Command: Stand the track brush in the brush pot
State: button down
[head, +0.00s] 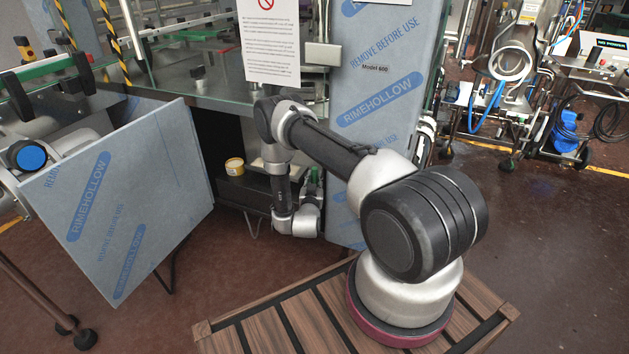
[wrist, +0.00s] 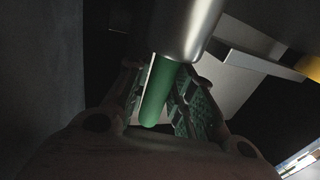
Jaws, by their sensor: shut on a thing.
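In the wrist view, a green rod-like handle (wrist: 158,96), which I take for the track brush, lies between the two ridged fingers of my gripper (wrist: 160,104). My gripper is shut on it. A shiny metal cylinder (wrist: 185,28) meets the upper end of the handle. I cannot tell whether this cylinder is the brush pot or part of the brush. The brush's bristles are not visible. In the head view, my gripper (head: 314,186) is small and dark, inside the opening under the cabinet, with a bit of green at it. I cannot make out the pot there.
A yellow tub (head: 235,166) stands on the dark shelf (head: 246,190), left of my wrist. A film-wrapped panel (head: 125,200) hangs open at left. A film-wrapped upright panel (head: 378,85) stands close right of my gripper. A pale plate-like surface (wrist: 225,95) lies behind the fingers.

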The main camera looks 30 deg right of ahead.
jog(key=shift+f, duration=0.1)
jog(key=c, duration=1.1)
grip_release()
jog(key=shift+c, duration=0.2)
notch_tip(320, 180, up, 10)
jog(key=shift+f, duration=0.1)
jog(key=shift+a, duration=0.1)
